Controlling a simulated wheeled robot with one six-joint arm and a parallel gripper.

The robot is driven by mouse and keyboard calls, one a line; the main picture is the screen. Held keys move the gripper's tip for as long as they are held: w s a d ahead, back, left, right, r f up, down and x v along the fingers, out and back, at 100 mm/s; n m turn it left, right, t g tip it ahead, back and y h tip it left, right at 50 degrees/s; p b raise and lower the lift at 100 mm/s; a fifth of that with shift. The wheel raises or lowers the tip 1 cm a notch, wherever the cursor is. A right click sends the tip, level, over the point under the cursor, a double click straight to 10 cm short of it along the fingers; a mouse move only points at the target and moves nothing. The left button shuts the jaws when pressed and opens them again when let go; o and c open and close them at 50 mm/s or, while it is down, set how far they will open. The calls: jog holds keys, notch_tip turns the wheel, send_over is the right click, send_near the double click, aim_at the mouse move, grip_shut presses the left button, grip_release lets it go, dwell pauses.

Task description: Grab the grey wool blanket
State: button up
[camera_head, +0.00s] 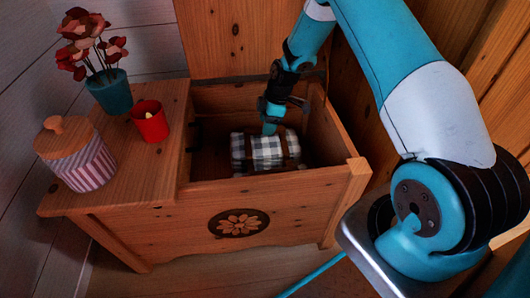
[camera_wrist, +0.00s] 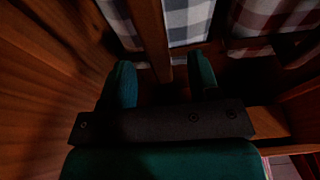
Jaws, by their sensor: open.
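The blanket (camera_head: 259,152) is a rolled bundle in grey, white and dark check with brown straps, lying inside an open wooden chest. In the wrist view its checked cloth (camera_wrist: 190,22) fills the top edge, with a brown strap running down between checked panels. My gripper (camera_head: 270,128) reaches down into the chest and is at the blanket's upper far side in the head view. In the wrist view its two teal fingers (camera_wrist: 163,74) are apart, with the strap's end between or just beyond them. I cannot tell whether the fingers touch the cloth.
The chest (camera_head: 280,190) has its lid (camera_head: 222,40) raised at the back, and its walls stand close around my gripper. On the side top at left stand a striped jar (camera_head: 80,160), a red candle cup (camera_head: 150,122) and a teal flower pot (camera_head: 111,93).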

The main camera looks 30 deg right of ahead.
aim_at(265, 144)
jog(key=b+x, duration=0.3)
jog(key=x, duration=0.2)
jog(key=shift+d+f+b, duration=0.15)
jog(key=shift+f+b, duration=0.1)
jog(key=shift+b, duration=0.05)
jog(key=shift+r, duration=0.1)
grip_shut()
jog(key=shift+w, duration=0.1)
dwell(1.3)
